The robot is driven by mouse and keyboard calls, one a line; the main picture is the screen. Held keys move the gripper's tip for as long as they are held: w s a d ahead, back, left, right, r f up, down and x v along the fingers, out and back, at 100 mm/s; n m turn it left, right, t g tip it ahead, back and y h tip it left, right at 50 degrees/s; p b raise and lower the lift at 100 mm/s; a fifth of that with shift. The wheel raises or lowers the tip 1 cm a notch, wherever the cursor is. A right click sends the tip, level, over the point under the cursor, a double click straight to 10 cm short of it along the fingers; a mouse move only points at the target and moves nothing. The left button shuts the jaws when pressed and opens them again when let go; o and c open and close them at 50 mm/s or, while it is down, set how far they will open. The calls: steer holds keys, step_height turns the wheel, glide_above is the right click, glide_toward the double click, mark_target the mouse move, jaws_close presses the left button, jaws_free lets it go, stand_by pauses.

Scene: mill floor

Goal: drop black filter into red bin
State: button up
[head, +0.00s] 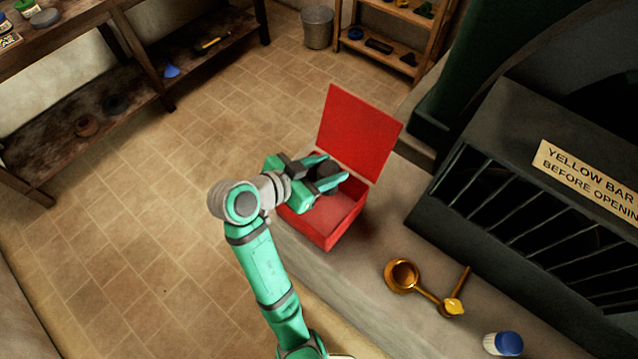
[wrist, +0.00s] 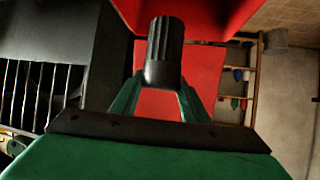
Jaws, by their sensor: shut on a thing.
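The red bin (head: 333,234) stands on the stone ledge with its lid (head: 357,133) raised at the back. My gripper (head: 329,180) is over the bin's opening. It is shut on the black filter (head: 327,170), a dark ribbed cylinder. The black filter also shows in the wrist view (wrist: 164,52), between my two green fingertips, with the red of the bin (wrist: 172,104) behind it. The filter appears clear of the bin floor, but its exact height above it I cannot tell.
A brass ladle-like tool (head: 402,275) and a white jar with a blue lid (head: 503,343) lie to the right on the ledge. A dark barred machine (head: 520,190) stands at right. Wooden shelves (head: 75,95) and a grey bucket (head: 317,28) are farther back.

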steer(key=shift+w+f, duration=0.2)
steer(key=shift+f, duration=0.25)
step_height(320, 180, down, 4)
steer(key=shift+w+r, duration=0.15)
steer(key=shift+r, duration=0.05)
steer(key=shift+d+f, duration=0.2)
steer(key=shift+f, duration=0.3)
steer(key=shift+s+a+f, duration=0.2)
steer(key=shift+a+f, duration=0.05)
steer(key=o, duration=1.2)
steer(key=shift+r, duration=0.1)
steer(key=v, duration=1)
steer(key=shift+s+a+r, duration=0.15)
steer(key=shift+s+a, duration=0.1)
